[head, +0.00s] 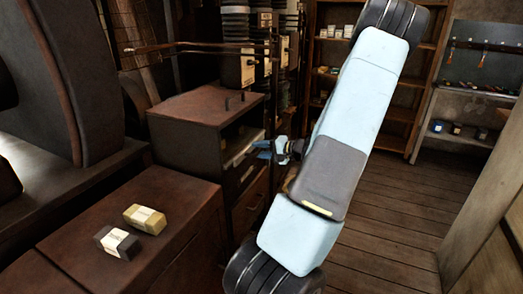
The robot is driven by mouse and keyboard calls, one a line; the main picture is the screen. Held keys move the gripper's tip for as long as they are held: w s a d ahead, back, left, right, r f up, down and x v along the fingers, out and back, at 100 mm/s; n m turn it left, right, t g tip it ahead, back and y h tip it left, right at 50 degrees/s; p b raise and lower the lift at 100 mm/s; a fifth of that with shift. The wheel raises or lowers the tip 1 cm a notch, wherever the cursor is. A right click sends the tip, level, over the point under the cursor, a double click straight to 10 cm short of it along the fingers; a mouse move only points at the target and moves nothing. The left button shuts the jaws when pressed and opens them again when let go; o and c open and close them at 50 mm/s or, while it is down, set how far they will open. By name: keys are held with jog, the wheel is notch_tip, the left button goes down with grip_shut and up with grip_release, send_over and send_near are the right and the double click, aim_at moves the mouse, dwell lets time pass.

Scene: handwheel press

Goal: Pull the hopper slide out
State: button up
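My gripper (264,150) shows small and blue in the middle of the head view, partly behind my pale blue arm. It is at the open front of a dark brown cabinet (190,131), and I cannot tell whether it touches anything there. A pale, flat-edged thing (240,152) shows inside the cabinet opening. I cannot tell whether it is the hopper slide, and no other part is clearly the slide. The finger gap is too small to make out.
Two small boxes, one yellowish (145,218) and one grey and white (118,242), lie on the brown bench (75,230) at front left. A large dark machine (75,70) stands at left. Shelves (400,115) stand behind. Wooden floor (395,215) is clear at right.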

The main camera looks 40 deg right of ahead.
jog(key=shift+c, duration=0.5)
grip_shut()
jog(key=shift+d, duration=0.1)
